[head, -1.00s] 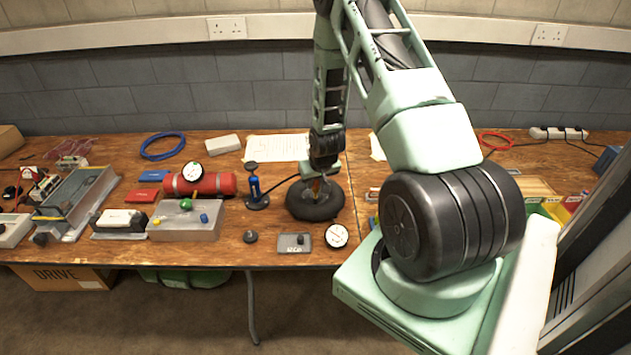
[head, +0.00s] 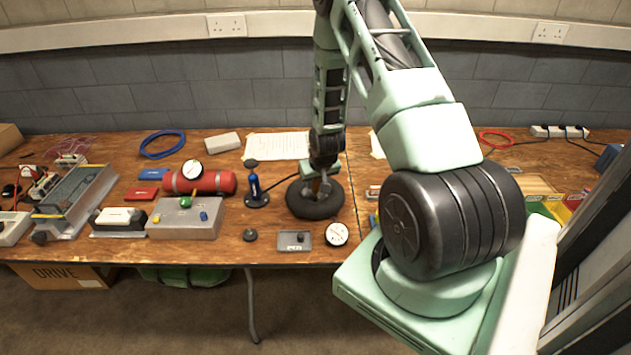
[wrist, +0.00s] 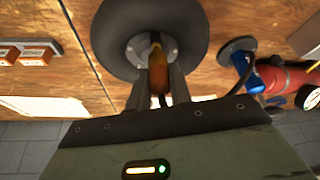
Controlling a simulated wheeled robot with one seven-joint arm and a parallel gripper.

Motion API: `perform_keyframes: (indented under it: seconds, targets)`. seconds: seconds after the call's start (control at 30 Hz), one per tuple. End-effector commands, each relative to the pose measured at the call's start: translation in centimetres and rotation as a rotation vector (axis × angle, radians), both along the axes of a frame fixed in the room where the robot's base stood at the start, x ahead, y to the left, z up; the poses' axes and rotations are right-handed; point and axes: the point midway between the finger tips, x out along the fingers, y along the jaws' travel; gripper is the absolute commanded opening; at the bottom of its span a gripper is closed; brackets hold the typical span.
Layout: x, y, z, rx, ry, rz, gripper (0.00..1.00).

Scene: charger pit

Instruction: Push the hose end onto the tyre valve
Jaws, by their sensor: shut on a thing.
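The black tyre (head: 315,209) lies flat on the bench, and its dark ring and grey hub also fill the top of the wrist view (wrist: 112,35). My gripper (head: 319,188) points down over the tyre's middle. In the wrist view its two grey fingers (wrist: 158,78) are shut on the hose end (wrist: 158,74), an amber-brown piece with a brass-coloured tip. The tip points at the hub. The tyre valve is hidden behind the hose end, so I cannot tell whether they touch. The blue pump (head: 254,187) stands left of the tyre, with the black hose running from it.
A red cylinder with a gauge (head: 205,183) and a grey box with knobs (head: 186,218) lie to the left. A round gauge (head: 336,234) and a small grey device (head: 294,241) lie in front of the tyre. A paper sheet (head: 277,147) lies behind.

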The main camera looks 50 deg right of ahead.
Motion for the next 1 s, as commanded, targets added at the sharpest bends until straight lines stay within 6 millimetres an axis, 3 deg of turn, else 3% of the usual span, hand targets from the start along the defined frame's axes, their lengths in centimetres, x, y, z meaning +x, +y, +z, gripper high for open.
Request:
perform_keyframes:
  seconds: [0.97, 1.0]
  targets:
    - [0.0, 0.0, -2.0, 0.0, -0.001, 0.0, 0.0]
    - [0.0, 0.0, -1.9, 0.0, -0.001, 0.0, 0.29]
